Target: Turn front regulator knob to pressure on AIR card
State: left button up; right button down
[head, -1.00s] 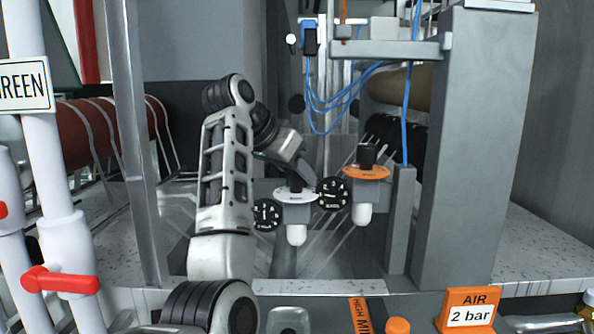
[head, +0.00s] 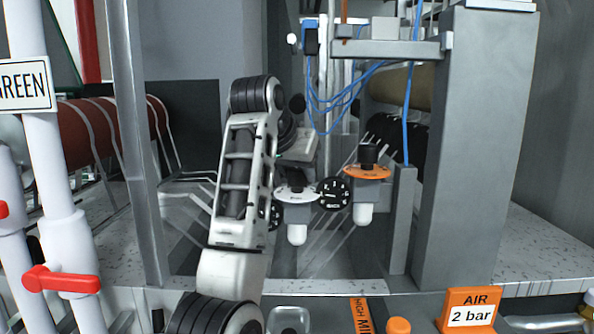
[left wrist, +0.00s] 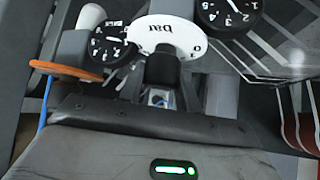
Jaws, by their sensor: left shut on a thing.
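The front regulator has a white dial plate (head: 297,196) and a black knob on top. In the left wrist view the plate (left wrist: 165,38) shows the word "bar" upside down, with the black knob (left wrist: 163,68) below it. My left gripper (head: 297,178) is shut on this knob from above. In the head view my arm partly hides one black gauge (head: 275,214). Another black gauge (head: 333,193) stands between the regulators. The needle readings are too small to tell surely. The orange AIR card (head: 470,311) reads 2 bar. My right gripper is not in view.
A second regulator with an orange plate (head: 367,172) and black knob stands close to the right. A grey post (head: 470,150) rises farther right. Blue hoses (head: 335,105) hang behind. White pipes with a red lever (head: 62,281) stand at the left.

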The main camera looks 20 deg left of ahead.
pick_arm(q)
jog(key=shift+n+y, duration=0.5)
jog(key=shift+n, duration=0.1)
jog(key=o, duration=1)
jog(key=shift+c, duration=0.2)
